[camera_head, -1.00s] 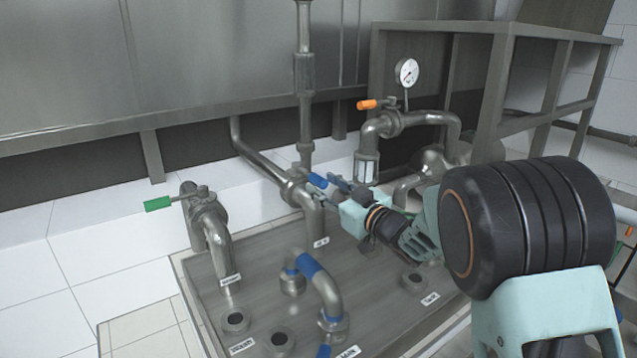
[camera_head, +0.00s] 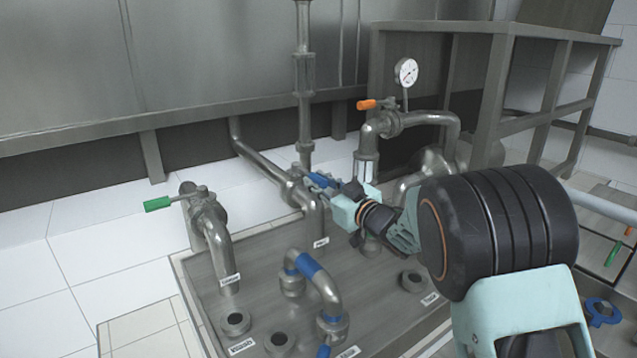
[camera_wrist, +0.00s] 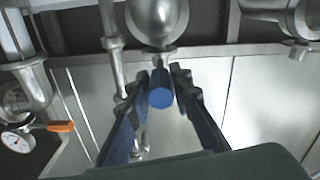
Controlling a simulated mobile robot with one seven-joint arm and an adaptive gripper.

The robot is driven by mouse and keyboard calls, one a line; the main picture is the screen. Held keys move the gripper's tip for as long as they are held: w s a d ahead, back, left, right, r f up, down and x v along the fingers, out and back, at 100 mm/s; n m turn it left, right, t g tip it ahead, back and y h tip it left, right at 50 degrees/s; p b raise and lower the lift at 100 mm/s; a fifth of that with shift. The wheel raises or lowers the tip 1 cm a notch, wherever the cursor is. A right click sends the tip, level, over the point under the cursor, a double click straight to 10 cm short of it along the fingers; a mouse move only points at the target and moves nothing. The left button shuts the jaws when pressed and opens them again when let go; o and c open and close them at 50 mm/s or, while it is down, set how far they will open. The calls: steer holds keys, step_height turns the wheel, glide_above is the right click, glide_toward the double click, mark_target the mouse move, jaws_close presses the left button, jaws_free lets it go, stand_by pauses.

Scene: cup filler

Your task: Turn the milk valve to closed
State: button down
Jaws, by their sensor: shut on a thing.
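The milk valve appears to be the middle one, with a blue handle (camera_head: 319,180), on the pipe in front of the tall vertical pipe; its small label is too blurred to read. My gripper (camera_head: 328,184) is at this handle, reaching in from the right, and is shut on it. In the wrist view the round blue end of the handle (camera_wrist: 160,96) lies between the two dark fingers. The valve body (camera_wrist: 158,18) shows beyond it at the top. The fingers partly hide the handle in the head view.
A green-handled valve (camera_head: 158,203) stands at left and an orange-handled valve (camera_head: 367,104) behind right, near a pressure gauge (camera_head: 406,72). A blue-banded bent pipe (camera_head: 309,265) stands in front. A metal frame (camera_head: 500,80) rises at back right.

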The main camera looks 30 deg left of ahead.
steer(key=shift+s+t+b, duration=0.1)
steer(key=shift+t+b, duration=0.2)
steer(key=shift+b, duration=0.15)
steer(key=s+m+t+h+b, duration=0.1)
steer(key=b, duration=0.2)
steer(key=shift+a+m+t, duration=0.3)
steer(key=shift+a, duration=0.1)
steer(key=t+h+b, duration=0.1)
steer(key=b, duration=0.1)
steer(key=s+m+b, duration=0.1)
steer(key=b, duration=0.1)
steer(key=shift+a+r+t+h, duration=0.15)
steer(key=shift+a+t+h, duration=0.25)
steer(key=c, duration=1.7)
jaws_free()
steer(key=shift+c, duration=0.2)
steer(key=shift+s, duration=0.1)
steer(key=v, duration=1.2)
